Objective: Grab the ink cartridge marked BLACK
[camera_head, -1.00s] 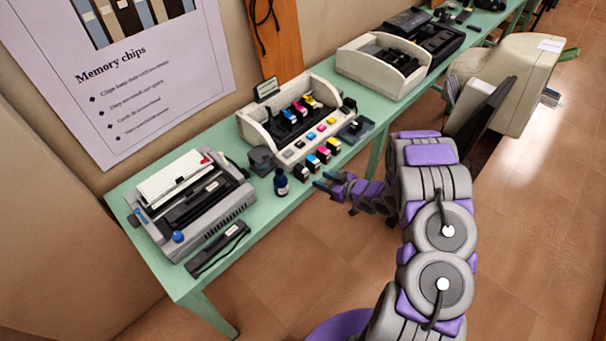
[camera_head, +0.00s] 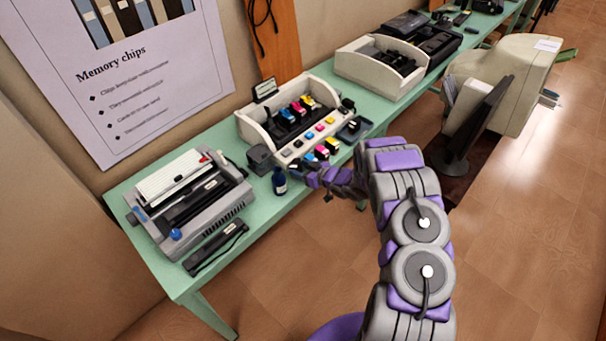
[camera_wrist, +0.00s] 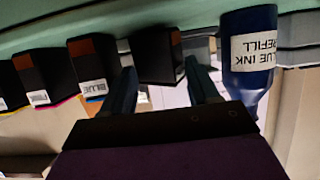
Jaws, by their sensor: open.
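A row of small dark ink cartridges stands at the table's front edge. In the wrist view, which looks upside down, one dark cartridge (camera_wrist: 157,52) lies between and just beyond my fingertips. Its label is not readable here. To its left is a cartridge labelled BLUE (camera_wrist: 92,62), then others with pink and yellow edges. In the head view the magenta (camera_head: 321,152) and yellow (camera_head: 332,145) cartridges show; my gripper partly covers the left end of the row. My gripper (camera_head: 300,170) is open and empty, also in the wrist view (camera_wrist: 160,66), with its fingers pointing at the unlabelled-looking cartridge.
A blue ink refill bottle (camera_head: 279,182) stands close to my gripper; it is beside the right finger in the wrist view (camera_wrist: 248,50). A white printer (camera_head: 300,125) stands behind the row. A binding machine (camera_head: 190,205) is at the left of the green table (camera_head: 165,270).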

